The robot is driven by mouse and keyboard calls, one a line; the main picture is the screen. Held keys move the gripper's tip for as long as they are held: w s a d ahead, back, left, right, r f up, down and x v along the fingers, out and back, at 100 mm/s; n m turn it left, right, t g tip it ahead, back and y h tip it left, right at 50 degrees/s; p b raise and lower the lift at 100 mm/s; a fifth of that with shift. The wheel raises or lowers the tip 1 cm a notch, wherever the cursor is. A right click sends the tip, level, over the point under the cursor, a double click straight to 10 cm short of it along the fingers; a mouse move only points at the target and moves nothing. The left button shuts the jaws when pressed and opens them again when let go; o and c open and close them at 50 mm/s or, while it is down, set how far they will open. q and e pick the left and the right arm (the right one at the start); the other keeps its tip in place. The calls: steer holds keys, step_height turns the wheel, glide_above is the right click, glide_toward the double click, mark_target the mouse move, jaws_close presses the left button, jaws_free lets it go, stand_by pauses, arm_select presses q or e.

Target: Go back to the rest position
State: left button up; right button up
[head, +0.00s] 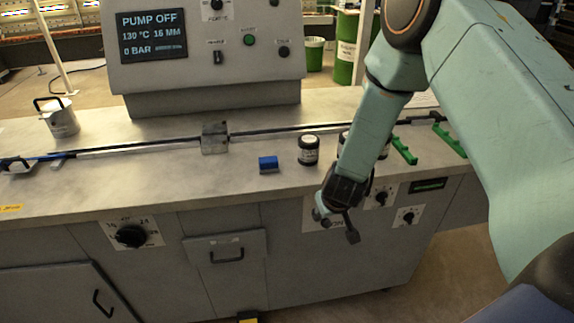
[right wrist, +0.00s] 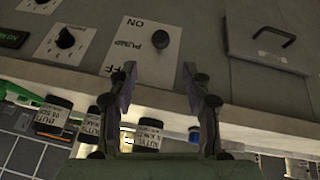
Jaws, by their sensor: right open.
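My right arm comes in from the right in the head view. My right gripper (head: 336,226) is in front of the console's front panel, at the pump switch plate (head: 309,212), which it partly hides. In the right wrist view the gripper (right wrist: 159,72) has its two fingers apart with nothing between them. The black pump knob (right wrist: 160,39) lies just beyond the fingertips, on a white plate marked ON and PUMP. The picture does not clearly show any contact. The screen (head: 152,36) reads PUMP OFF, 130 °C, 16 MM, 0 BAR. My left gripper is not in view.
Dark labelled jars (head: 308,150), a blue block (head: 268,164) and green holders (head: 404,150) stand on the worktop (head: 230,180). A metal block (head: 214,137) sits on the long rail. A white jug (head: 60,118) stands at the left. A handled drawer (head: 226,256) is below.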

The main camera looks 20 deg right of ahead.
arm_select(q)
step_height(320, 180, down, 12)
steer(key=b, duration=1.2)
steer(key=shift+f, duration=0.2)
arm_select(e)
steer(key=s+a+f+g+y, duration=0.1)
steer(key=s+a+f, duration=0.2)
steer(key=s+f, duration=0.4)
steer(key=s+a+f+g, duration=0.2)
steer(key=s+a+f, duration=0.2)
steer(key=s, duration=1)
steer(key=s+a+f+g+y, duration=0.1)
steer(key=s+a+f+g, duration=0.1)
steer(key=s+f, duration=0.8)
steer(key=shift+s+a+n+y, duration=0.3)
steer(key=shift+s+a, duration=0.35)
steer(key=shift+s, duration=0.15)
steer(key=shift+r, duration=0.1)
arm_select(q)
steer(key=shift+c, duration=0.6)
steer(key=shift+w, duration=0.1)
